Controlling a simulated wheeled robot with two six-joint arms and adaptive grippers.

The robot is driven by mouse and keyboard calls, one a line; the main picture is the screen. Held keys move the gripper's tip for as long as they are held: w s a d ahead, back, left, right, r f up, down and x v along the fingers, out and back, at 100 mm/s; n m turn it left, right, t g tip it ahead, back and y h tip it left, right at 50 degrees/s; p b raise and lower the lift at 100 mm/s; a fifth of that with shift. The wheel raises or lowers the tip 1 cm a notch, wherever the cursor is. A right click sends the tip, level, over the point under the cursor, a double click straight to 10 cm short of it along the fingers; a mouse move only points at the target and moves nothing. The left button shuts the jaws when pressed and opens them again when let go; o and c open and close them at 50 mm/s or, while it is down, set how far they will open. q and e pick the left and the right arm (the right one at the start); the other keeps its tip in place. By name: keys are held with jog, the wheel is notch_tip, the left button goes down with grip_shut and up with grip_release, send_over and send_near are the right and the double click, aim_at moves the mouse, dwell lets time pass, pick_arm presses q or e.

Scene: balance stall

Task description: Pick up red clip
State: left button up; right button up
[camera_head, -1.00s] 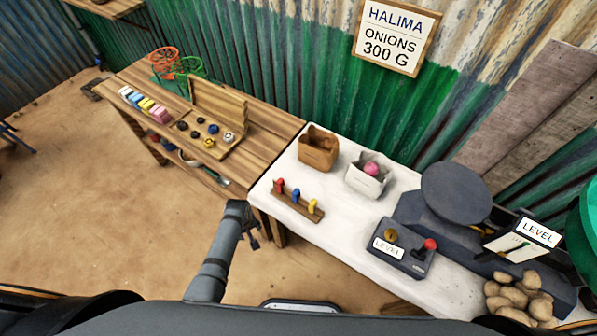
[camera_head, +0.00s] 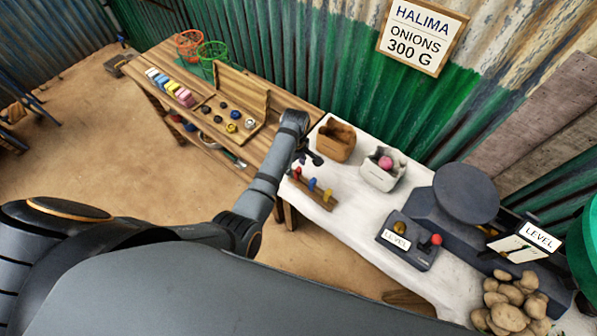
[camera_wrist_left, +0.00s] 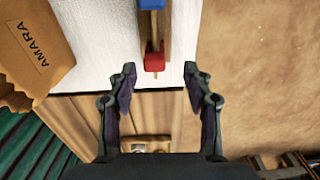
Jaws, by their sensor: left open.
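The red clip (camera_wrist_left: 154,60) is on the end of a small wooden rack (camera_head: 320,197) on the white table. In the left wrist view it lies just ahead of and between the open fingertips of my left gripper (camera_wrist_left: 161,72), with nothing held. In the head view the red clip (camera_head: 297,173) is partly hidden near my left gripper (camera_head: 311,158), which is over the table's left edge. My right gripper is not in view.
A brown paper bag (camera_head: 336,141) and a white bag (camera_head: 382,174) with a pink item stand behind the rack. A control box (camera_head: 407,240) and a scale (camera_head: 466,193) are to the right. A wooden table (camera_head: 190,102) adjoins on the left.

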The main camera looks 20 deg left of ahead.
aim_at(297, 168)
pick_arm(q)
jog(key=shift+w+f, duration=0.2)
jog(key=shift+f, duration=1.15)
jog(key=shift+w+f, duration=0.15)
jog(key=shift+f, duration=1.15)
jog(key=shift+c, duration=0.4)
jog(key=c, duration=0.8)
